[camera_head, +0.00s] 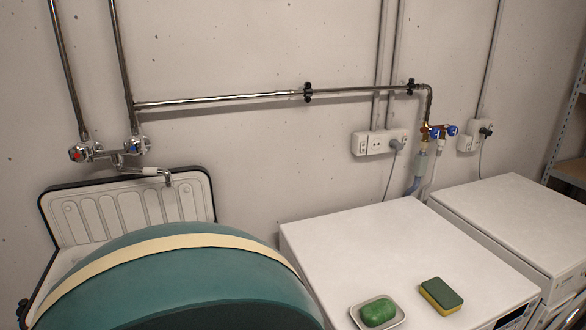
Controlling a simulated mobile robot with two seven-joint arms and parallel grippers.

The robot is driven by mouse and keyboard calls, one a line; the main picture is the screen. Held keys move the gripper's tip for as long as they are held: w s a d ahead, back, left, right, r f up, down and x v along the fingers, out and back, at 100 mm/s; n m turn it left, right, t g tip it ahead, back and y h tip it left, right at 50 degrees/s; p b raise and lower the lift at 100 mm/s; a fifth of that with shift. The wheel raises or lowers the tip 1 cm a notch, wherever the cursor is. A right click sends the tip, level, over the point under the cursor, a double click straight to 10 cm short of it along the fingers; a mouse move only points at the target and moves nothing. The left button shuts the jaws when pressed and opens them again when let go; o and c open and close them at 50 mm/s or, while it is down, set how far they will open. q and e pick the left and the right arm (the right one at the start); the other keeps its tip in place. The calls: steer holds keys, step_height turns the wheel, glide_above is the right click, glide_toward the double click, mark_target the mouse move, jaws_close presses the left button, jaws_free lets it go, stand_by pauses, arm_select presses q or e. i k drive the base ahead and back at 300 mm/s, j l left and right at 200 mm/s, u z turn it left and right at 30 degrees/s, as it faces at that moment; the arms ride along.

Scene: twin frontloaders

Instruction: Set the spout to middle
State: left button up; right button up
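A chrome wall tap sits above the sink at the left, with a red-marked knob (80,152) and another round knob (137,144). Its spout (150,171) starts between the knobs and runs to the right, with its tip bent down in front of the right part of the white ribbed sink back (85,222). The spout points right of the sink's middle. Most of the basin is hidden behind a large teal rounded shape with a cream band. Neither gripper shows.
Two white machines stand to the right; the nearer top (390,250) carries a green soap in a dish (361,316) and a sponge (441,296). A shelf (571,170) stands far right.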

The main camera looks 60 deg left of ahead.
mark_target(170, 182)
steer(key=j+u, duration=0.2)
steer(key=u, duration=2.65)
